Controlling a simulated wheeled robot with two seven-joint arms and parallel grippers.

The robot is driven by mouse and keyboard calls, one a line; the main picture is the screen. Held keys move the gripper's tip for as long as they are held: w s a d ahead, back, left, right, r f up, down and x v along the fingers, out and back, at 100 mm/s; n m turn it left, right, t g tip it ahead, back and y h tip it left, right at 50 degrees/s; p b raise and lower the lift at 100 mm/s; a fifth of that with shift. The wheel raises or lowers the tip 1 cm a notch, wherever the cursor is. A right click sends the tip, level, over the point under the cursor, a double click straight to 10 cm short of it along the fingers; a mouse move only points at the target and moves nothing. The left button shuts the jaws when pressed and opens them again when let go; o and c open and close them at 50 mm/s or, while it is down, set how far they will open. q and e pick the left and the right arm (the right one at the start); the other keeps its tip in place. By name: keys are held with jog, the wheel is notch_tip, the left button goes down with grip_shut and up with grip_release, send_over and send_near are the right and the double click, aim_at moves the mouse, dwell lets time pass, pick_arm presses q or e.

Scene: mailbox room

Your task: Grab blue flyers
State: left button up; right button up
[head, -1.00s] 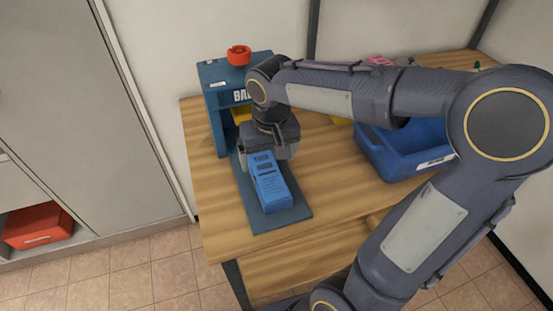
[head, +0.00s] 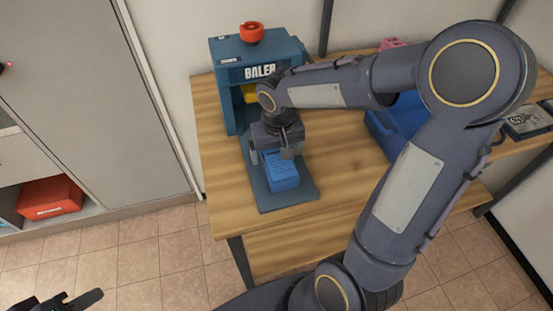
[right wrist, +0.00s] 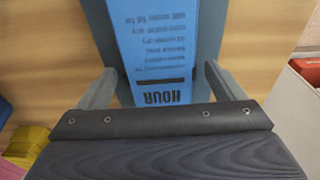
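The blue flyers (head: 283,172) lie as a stack on the dark blue-grey base plate (head: 290,202) in front of the baler (head: 250,52). My right gripper (head: 278,155) points down over the stack's far part and hides it. In the right wrist view its fingers (right wrist: 160,72) are apart, one on each side of the printed blue flyers (right wrist: 157,40), with gaps visible. My left gripper (head: 75,300) is at the bottom left corner, partly cut off, over the floor and away from the table; its opening is unclear.
A blue bin (head: 385,128) stands on the wooden table (head: 350,165), partly behind my right arm. The baler has a red knob (head: 252,33) on top. A red box (head: 50,197) sits in the cabinet at left. Tabletop between plate and bin is clear.

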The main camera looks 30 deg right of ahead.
jog(key=c, duration=1.4)
jog(key=shift+r, duration=0.15)
